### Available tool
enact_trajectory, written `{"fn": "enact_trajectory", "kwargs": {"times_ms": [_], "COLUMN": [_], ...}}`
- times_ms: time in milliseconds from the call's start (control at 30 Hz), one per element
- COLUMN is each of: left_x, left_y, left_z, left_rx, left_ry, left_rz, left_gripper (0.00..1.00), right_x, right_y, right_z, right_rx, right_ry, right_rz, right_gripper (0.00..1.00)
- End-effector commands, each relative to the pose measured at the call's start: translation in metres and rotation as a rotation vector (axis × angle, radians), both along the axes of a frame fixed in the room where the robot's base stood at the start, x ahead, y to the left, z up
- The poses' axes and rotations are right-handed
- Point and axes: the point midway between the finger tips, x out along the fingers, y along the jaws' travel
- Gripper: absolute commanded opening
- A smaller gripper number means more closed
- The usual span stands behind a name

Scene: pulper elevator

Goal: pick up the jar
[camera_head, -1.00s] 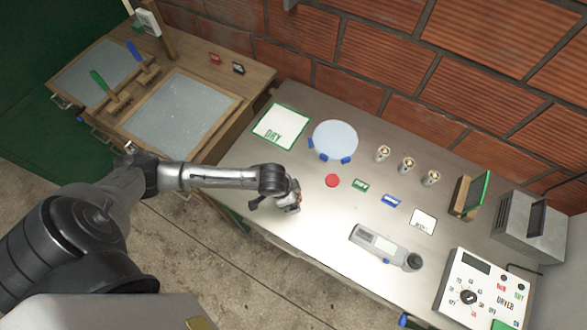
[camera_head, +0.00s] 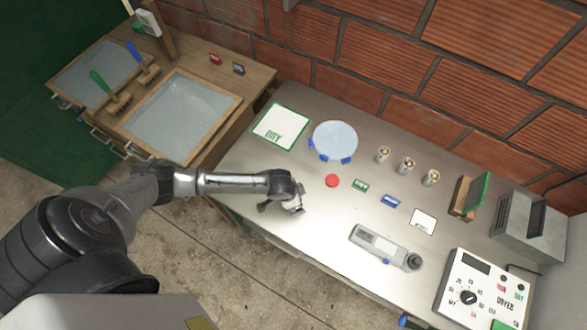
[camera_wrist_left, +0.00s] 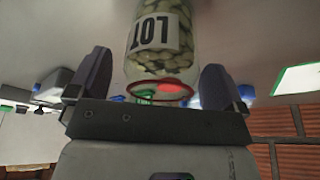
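The jar (camera_wrist_left: 162,40) shows in the left wrist view as clear glass full of pale green beans, with a white "LOT" label that reads upside down. A red ring runs round its near end, and its far end is cut off by the top edge. My left gripper (camera_wrist_left: 157,82) has its two dark fingers apart, one on each side of the jar, with a narrow gap at the left finger. Contact at the right finger is unclear. In the head view my left gripper (camera_head: 281,209) is low over the bench's front edge, and I cannot make out the jar there. My right gripper is not in view.
The steel bench (camera_head: 310,240) holds a round pale plate (camera_head: 335,140), a red disc (camera_head: 332,181), small canisters (camera_head: 407,165), a grey handheld meter (camera_head: 378,244) and a dryer panel (camera_head: 485,290). Wooden trays (camera_head: 180,115) stand left. A brick wall closes the back.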

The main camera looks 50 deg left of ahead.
Motion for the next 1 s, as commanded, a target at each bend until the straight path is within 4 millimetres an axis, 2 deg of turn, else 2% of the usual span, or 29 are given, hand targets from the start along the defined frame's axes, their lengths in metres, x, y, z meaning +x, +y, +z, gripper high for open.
{"fn": "enact_trajectory", "kwargs": {"times_ms": [67, 633, 1000], "left_x": [0.0000, -0.0001, 0.0005], "left_y": [0.0001, 0.0002, 0.0003], "left_z": [0.0001, 0.0003, 0.0058], "left_rx": [0.000, 0.000, 0.000], "left_ry": [0.000, 0.001, -0.001], "left_rz": [0.000, 0.001, 0.001], "left_gripper": [0.89, 0.35, 0.35], "right_x": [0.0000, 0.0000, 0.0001], "right_y": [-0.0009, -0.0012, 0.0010], "right_z": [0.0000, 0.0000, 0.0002], "right_rx": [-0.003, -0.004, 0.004], "right_ry": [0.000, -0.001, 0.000], "right_rz": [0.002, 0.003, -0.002], "right_gripper": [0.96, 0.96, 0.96]}}
